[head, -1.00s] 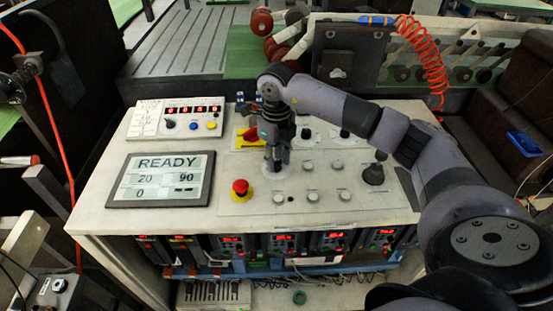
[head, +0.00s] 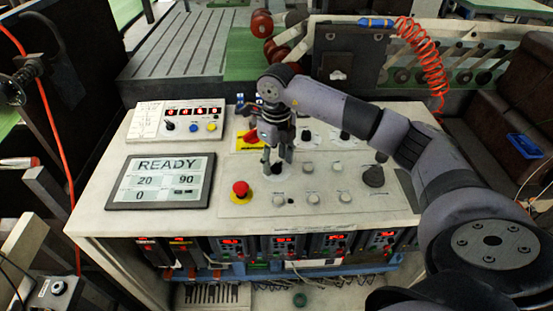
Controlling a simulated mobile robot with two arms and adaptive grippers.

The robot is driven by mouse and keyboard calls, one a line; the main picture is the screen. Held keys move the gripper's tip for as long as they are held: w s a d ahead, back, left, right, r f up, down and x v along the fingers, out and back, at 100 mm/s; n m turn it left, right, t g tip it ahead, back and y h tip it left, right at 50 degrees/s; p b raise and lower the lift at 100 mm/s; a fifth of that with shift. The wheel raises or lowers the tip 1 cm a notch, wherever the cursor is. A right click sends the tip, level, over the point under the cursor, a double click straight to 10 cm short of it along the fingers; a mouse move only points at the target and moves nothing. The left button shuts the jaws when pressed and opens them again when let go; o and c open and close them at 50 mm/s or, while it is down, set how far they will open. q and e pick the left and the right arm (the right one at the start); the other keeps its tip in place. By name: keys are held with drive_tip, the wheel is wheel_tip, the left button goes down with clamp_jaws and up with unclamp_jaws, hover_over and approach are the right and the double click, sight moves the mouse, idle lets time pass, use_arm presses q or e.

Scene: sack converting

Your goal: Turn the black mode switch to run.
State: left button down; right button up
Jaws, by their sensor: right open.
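A black knob (head: 278,170), apparently the mode switch, sits on the pale sloping console panel (head: 325,170). My right gripper (head: 277,163) points down at it, with its fingers spread. The fingertips are at or just above the knob and partly cover it; I cannot tell whether they touch it. The knob's pointer and its labels are too small to read. The display (head: 160,181) at the left of the console reads READY, with 20, 90 and 0 below. My left gripper is not in view.
A red emergency button (head: 240,188) stands close at the left front of the gripper. A red handle (head: 250,136) on a yellow plate is just behind it. Several pale buttons (head: 311,198) lie to the right, then a black joystick (head: 373,176). A white control box (head: 178,120) stands at the back left.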

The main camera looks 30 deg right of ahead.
sight(277, 164)
wheel_tip(277, 164, up, 12)
idle(0.7)
idle(0.4)
